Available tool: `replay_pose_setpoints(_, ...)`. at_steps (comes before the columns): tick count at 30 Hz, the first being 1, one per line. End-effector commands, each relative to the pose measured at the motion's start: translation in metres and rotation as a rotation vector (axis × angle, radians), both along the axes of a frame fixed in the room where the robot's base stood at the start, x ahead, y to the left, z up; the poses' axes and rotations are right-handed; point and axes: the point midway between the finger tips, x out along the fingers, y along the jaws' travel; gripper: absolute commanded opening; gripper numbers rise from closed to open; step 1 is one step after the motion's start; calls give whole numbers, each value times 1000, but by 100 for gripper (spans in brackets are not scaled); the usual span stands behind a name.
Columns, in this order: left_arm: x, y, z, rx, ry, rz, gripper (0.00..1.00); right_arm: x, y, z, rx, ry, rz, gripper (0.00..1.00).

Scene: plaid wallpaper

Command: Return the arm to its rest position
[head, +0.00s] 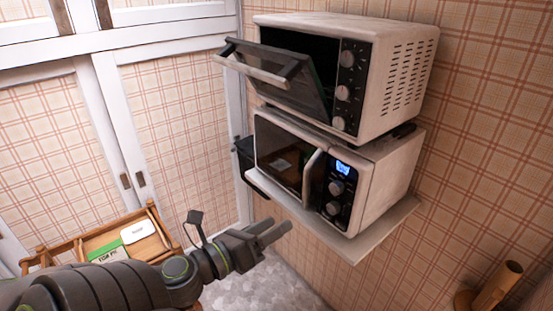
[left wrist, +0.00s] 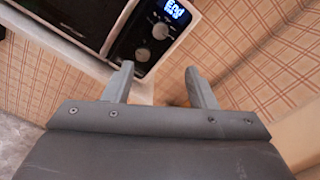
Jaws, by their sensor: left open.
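My left arm comes in from the lower left in the head view. Its gripper (head: 277,231) is in the air in front of and below the shelf with the microwave. The two fingers are apart with nothing between them. In the left wrist view the fingers of the left gripper (left wrist: 158,88) are also apart and empty, with the microwave's control panel (left wrist: 150,32) beyond them. My right gripper is in neither view.
A white microwave (head: 385,185) with a lit display sits on a wall shelf (head: 365,243). A toaster oven (head: 395,75) with its door partly open stands on top. A wooden tray (head: 75,248) holding boxes is at lower left. A wooden cylinder (head: 497,285) is at lower right.

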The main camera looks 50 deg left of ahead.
Motion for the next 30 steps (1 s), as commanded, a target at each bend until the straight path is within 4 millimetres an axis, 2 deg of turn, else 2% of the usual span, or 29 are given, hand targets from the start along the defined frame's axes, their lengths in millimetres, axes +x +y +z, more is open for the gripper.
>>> replay_pose_setpoints(9,1,1,-2,-4,3,4,51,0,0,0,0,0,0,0)
replay_pose_setpoints(11,3,7,-9,-20,15,19,51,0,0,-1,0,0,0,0)
replay_pose_setpoints(14,10,26,-38,-86,61,75,51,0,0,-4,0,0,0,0)
replay_pose_setpoints(17,17,58,-87,-207,133,171,51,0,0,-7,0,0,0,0)
replay_pose_setpoints(22,14,111,-189,-477,260,373,51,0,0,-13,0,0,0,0)
replay_pose_setpoints(27,-9,145,-294,-766,358,587,51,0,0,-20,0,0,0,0)
replay_pose_setpoints(30,-30,154,-355,-939,405,720,51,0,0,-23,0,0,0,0)
